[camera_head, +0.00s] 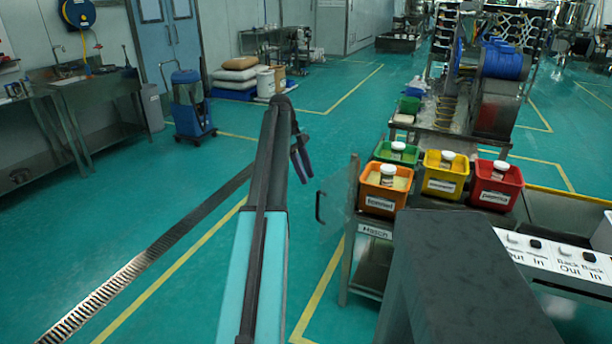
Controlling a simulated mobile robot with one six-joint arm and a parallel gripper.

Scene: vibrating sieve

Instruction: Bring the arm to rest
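My arm, a long teal and dark link, reaches up from the bottom middle of the view over the green floor. At its far end, my gripper (302,168) hangs down on the right side, small and dark. It is over open floor, apart from the bins on the right. It is seen nearly edge-on, so its opening is unclear. I see nothing clearly held in it.
Orange (384,189), yellow (444,175) and red (498,185) bins with white-lidded jars stand on a rack at right. A labelled button panel (560,262) is beside them. A blue cart (190,105) and sink bench (90,85) stand left. Floor between is clear.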

